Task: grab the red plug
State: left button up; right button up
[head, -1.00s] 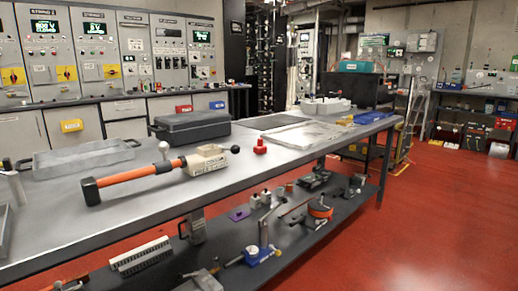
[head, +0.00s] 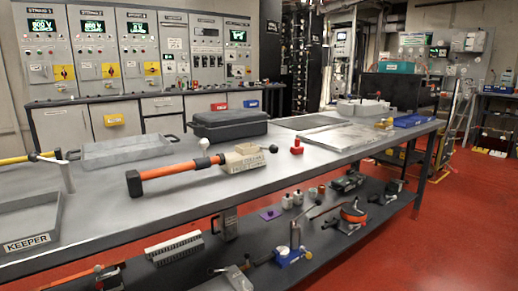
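A small red plug-like object (head: 297,147) stands upright on the grey workbench (head: 350,157), just right of the beige block on the orange-handled tool (head: 178,178). I take it to be the red plug. Nothing touches it, and the bench around its front and right side is bare. Neither of my grippers shows in the head view.
A dark grey case (head: 229,127) and a grey tray (head: 127,152) stand behind the tool. A tray marked KEEPER (head: 30,225) is at the front left. A flat metal sheet (head: 345,138) lies right of the plug. Red floor (head: 440,240) is open at the right.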

aim_at(296, 150)
jog(key=i+l+u, duration=0.15)
jog(key=u, duration=0.2)
jog(key=i+l+u, duration=0.15)
jog(key=l+u, duration=0.2)
jog(key=i+l+u, duration=0.1)
jog(key=l+u, duration=0.25)
jog(key=i+l+u, duration=0.35)
jog(key=l, duration=1.15)
jog(key=l+u, duration=0.3)
jog(key=l, duration=1.15)
jog(key=k, duration=0.05)
